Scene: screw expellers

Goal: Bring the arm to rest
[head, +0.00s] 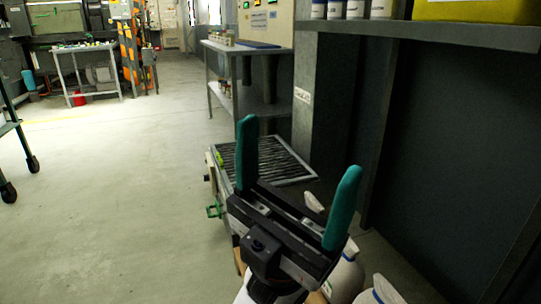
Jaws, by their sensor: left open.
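My left gripper (296,186) is in the lower middle of the head view, with two teal fingers pointing up. The fingers are wide apart and nothing is between them. Its black body covers part of a low unit with a dark ribbed top (283,160) behind it. My right gripper is not in view.
White containers (345,278) stand low beside the gripper, partly hidden by it. A shelf (440,33) with bottles and a yellow bin (478,10) runs along the upper right. A metal table (236,100) stands behind.

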